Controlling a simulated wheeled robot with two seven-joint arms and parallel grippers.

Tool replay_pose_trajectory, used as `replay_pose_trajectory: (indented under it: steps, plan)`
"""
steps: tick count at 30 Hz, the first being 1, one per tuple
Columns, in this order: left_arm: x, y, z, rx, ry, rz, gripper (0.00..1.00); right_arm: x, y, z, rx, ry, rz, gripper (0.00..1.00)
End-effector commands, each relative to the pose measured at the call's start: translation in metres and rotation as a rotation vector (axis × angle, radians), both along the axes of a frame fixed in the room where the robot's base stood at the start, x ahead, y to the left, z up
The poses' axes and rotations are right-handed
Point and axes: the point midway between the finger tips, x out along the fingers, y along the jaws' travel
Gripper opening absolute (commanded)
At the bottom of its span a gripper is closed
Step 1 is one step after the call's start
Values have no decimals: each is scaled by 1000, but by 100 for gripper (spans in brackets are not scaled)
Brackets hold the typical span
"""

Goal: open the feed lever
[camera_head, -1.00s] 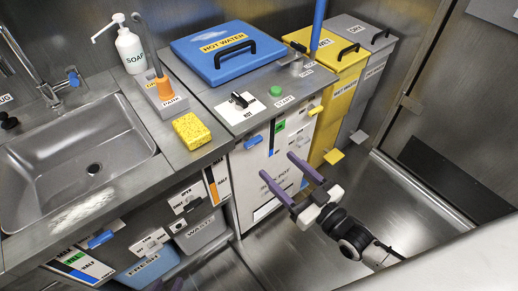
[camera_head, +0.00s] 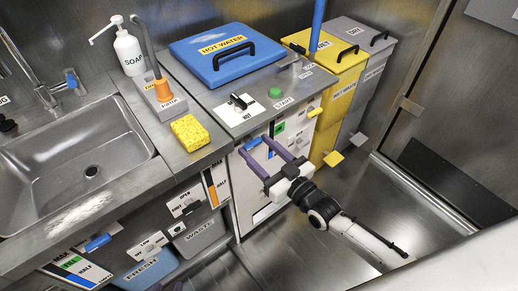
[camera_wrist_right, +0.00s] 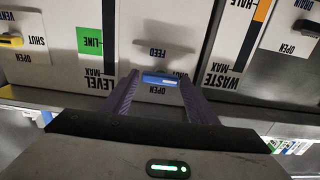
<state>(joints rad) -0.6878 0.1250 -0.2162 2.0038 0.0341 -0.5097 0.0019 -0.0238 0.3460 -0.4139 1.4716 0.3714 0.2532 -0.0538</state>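The feed lever is a short blue handle (camera_wrist_right: 160,79) on the front of a pale cabinet, between the labels FEED and OPEN, which appear upside down in the right wrist view. It looks level there. In the head view the blue handle (camera_head: 252,143) shows near the fingertips, partly hidden. My right gripper (camera_head: 254,146) has long purple fingers reaching to the cabinet front. In the right wrist view the gripper (camera_wrist_right: 160,85) is open, with a finger on each side of the lever and gaps between.
A yellow lever (camera_wrist_right: 11,40) marked VENT is on the same panel. The hot water box (camera_head: 225,55) with a blue lid is above. Yellow (camera_head: 335,60) and grey (camera_head: 370,65) bins stand to the right, with pedals low in front. The sink (camera_head: 75,165) is left. Floor around my arm is clear.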

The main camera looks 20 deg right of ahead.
Motion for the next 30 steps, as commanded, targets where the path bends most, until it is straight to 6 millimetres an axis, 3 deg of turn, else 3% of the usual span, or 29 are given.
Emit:
replay_pose_trajectory:
  steps: [1,5,9,18,27,28,30]
  plan:
    - [0,0,0,0,1,0,31,0,0,0,0,0,0,44]
    - [-1,0,-1,0,3,0,31,0,0,0,0,0,0,23]
    - [-1,0,-1,1,6,0,31,0,0,1,36,13,0,23]
    - [-3,0,-1,0,10,1,31,0,0,0,309,113,0,23]
    - [-2,1,0,0,7,2,31,0,0,-1,330,121,0,23]
    - [-1,1,0,1,7,3,31,0,0,-1,330,121,0,47]
    - [-1,1,0,1,6,3,31,0,0,-1,330,121,0,59]
